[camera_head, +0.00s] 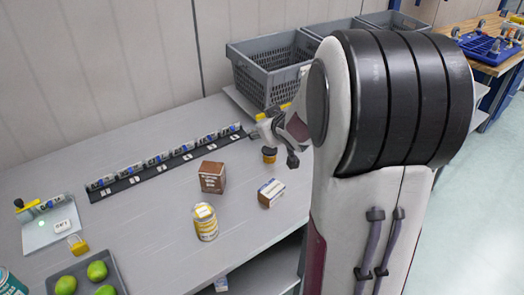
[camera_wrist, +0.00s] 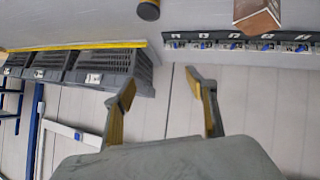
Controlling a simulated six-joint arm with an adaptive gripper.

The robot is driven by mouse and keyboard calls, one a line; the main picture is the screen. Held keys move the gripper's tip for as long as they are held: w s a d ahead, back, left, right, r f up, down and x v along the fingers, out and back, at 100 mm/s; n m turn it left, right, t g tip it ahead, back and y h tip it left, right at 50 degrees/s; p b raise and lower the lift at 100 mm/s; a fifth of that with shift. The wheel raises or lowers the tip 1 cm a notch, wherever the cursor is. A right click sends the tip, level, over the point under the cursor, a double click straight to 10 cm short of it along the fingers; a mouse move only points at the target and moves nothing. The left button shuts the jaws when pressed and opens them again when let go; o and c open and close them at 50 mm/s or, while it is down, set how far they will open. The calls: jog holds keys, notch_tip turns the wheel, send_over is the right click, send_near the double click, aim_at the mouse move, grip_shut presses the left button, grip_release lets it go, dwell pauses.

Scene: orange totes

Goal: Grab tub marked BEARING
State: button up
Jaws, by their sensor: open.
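I cannot read the word BEARING on anything in view. A yellow-and-white cylinder (camera_head: 205,223) stands upright on the grey table in the head view. A small yellow jar with a dark lid (camera_head: 269,155) stands farther back, just below my gripper in the picture; a round container at the top edge of the wrist view (camera_wrist: 148,9) looks like the same jar. My gripper (camera_head: 276,143) is open and empty. In the wrist view its two yellow-padded fingers (camera_wrist: 162,84) are apart, with nothing between them.
A brown box (camera_head: 212,178) and a smaller white-and-brown box (camera_head: 271,193) stand nearby. A dark rail (camera_head: 165,165) holds several small items. Grey crates (camera_head: 270,70) stand behind my arm. A tray with green fruit (camera_head: 60,272) and a teal can (camera_head: 10,284) are front left.

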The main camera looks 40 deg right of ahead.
jog(key=w+d+f+t+y, duration=0.1)
jog(key=w+d+f+y, duration=0.1)
jog(key=d+f, duration=0.45)
jog(key=t+y, duration=0.2)
jog(key=y, duration=0.1)
send_near(273, 151)
jog(key=w, duration=0.2)
jog(key=w+a+f, duration=0.1)
jog(key=shift+w+n, duration=0.35)
jog(key=shift+n, duration=0.05)
jog(key=shift+s+a+f, duration=0.1)
jog(key=shift+s+f, duration=0.05)
jog(key=shift+f, duration=0.1)
jog(key=shift+x, duration=1.25)
jog(key=shift+d+x, duration=0.2)
jog(key=shift+x, duration=1.1)
jog(key=shift+d+x, duration=0.2)
jog(key=shift+x, duration=1.1)
